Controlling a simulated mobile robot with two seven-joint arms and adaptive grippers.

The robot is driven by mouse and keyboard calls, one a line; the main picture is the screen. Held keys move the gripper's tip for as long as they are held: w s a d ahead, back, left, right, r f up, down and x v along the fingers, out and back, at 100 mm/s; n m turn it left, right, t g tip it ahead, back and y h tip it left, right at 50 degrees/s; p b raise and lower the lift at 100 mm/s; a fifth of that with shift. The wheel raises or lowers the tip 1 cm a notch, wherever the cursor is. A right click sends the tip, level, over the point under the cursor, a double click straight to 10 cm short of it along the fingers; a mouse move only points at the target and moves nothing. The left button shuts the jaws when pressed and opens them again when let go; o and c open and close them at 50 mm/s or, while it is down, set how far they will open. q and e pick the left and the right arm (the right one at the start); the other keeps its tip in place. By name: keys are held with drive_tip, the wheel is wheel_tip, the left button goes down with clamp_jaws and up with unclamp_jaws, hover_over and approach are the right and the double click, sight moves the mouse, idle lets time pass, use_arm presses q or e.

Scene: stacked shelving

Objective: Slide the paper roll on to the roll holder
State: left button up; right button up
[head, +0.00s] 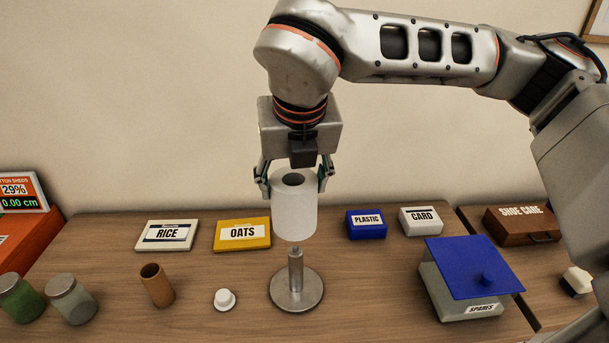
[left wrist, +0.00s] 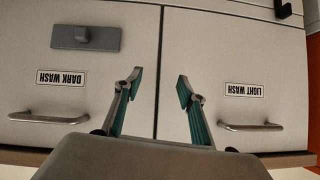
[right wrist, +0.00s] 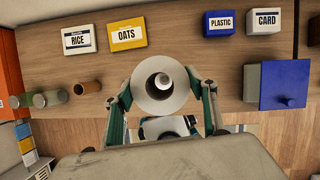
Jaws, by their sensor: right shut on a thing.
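The white paper roll (head: 295,213) is upright in my right gripper (head: 294,182), whose fingers are shut on its two sides near the top. The metal roll holder (head: 295,287) has a round base and a short upright post on the table. In the head view the roll hangs over the holder, and the lower post shows below it. My left gripper (left wrist: 158,82) is open and empty before cabinet doors.
Behind stand the rice box (head: 167,235), oats box (head: 242,234), plastic box (head: 366,224) and card box (head: 420,221). A wooden cup (head: 157,285) and white knob-like piece (head: 224,300) are left of the holder. The blue-lidded spares box (head: 462,290) is right.

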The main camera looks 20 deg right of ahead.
idle(0.4)
wheel_tip(320, 180, down, 5)
drive_tip(key=b, duration=0.5)
drive_tip(key=shift+b, duration=0.4)
drive_tip(key=shift+b, duration=0.35)
idle(1.5)
drive_tip(key=shift+f+b, duration=0.5)
drive_tip(key=shift+b, duration=0.05)
idle(0.9)
idle(1.2)
drive_tip(key=shift+f+b, duration=0.6)
drive_tip(key=shift+f, duration=0.35)
idle(0.6)
